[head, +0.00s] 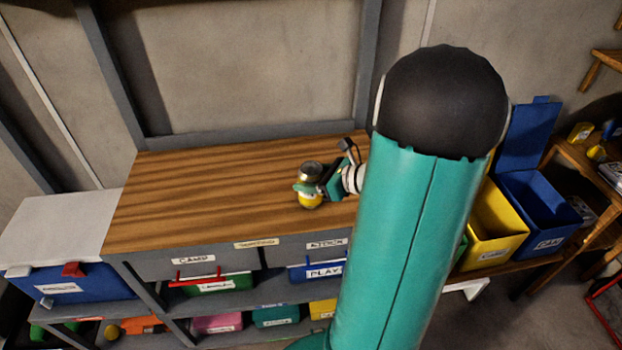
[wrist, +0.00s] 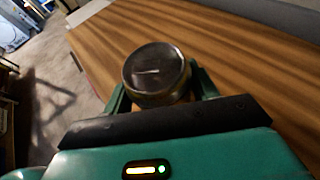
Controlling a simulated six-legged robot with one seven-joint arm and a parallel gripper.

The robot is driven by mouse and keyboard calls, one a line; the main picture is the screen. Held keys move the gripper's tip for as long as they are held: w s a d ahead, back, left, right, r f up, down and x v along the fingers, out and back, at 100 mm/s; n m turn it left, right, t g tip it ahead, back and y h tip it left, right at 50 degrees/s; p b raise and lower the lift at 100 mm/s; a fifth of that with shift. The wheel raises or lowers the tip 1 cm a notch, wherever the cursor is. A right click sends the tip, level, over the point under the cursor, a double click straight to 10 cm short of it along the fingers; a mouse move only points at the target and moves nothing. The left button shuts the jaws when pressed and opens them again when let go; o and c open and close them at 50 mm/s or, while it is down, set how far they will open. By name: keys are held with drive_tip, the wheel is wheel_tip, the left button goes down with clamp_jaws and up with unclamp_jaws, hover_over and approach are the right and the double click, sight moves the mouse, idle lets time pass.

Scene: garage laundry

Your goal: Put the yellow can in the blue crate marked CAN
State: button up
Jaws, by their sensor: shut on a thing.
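The yellow can (head: 310,201) is at the wooden workbench top, with a dark metallic lid and a yellow lower part. It also shows in the wrist view (wrist: 155,74), upright, lid towards the camera. My gripper (head: 307,188) is shut on the can, with a finger on either side of it. I cannot tell whether the can's base touches the bench. The blue crate marked CAN (head: 547,240) stands at the right in the head view, its blue lid raised at the back. Its inside is partly in shadow.
A yellow crate (head: 497,254) stands just left of the blue one, partly hidden by my arm. The wooden workbench top (head: 200,190) is otherwise clear. Labelled drawers and bins fill the shelves below. A wooden table (head: 590,165) with small items stands at the far right.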

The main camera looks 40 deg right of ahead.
drive_tip(key=shift+f, duration=0.25)
drive_tip(key=shift+f, duration=0.15)
drive_tip(key=o, duration=0.9)
drive_tip(key=shift+o, duration=0.2)
